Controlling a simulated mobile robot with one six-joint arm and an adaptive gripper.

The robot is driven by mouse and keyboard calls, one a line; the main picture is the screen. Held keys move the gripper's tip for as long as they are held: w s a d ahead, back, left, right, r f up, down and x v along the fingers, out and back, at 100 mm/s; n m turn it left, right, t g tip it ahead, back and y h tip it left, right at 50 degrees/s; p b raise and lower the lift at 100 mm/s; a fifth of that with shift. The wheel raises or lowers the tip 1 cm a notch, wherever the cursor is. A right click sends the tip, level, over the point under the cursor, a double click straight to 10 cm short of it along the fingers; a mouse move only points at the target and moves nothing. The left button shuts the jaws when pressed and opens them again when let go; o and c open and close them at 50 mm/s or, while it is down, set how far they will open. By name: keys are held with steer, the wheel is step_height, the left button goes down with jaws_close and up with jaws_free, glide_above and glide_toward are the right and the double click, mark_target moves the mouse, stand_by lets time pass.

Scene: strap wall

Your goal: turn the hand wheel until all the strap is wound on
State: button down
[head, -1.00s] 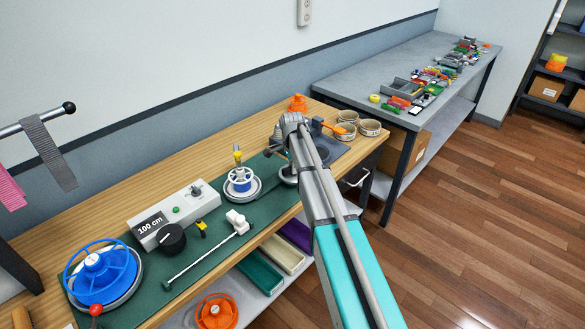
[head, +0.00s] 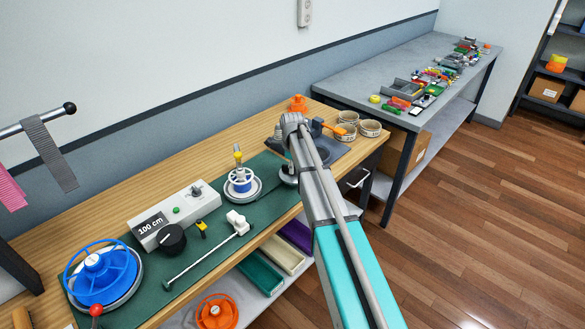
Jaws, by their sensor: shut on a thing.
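My arm crosses the right middle of the bench, and its wrist end hides my gripper. Under the wrist, a round grey base (head: 287,176) shows partly beside the arm; I cannot tell whether it belongs to the hand wheel. A small white and blue reel (head: 241,181) with a yellow-topped post stands on a round plate just left of it. A grey box (head: 174,216) with a black knob reads 100 cm. A large blue wheel (head: 103,276) sits on a round plate at the front left, beside a red ball knob (head: 96,310). I cannot make out any strap being wound.
A grey strap (head: 50,152) and a pink strap (head: 9,190) hang from a bar at the left. A white sliding rod piece (head: 210,250) lies on the green mat. Trays and an orange wheel (head: 216,312) lie below.

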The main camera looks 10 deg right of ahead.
stand_by(0.3)
steer(key=c, duration=0.6)
jaws_free()
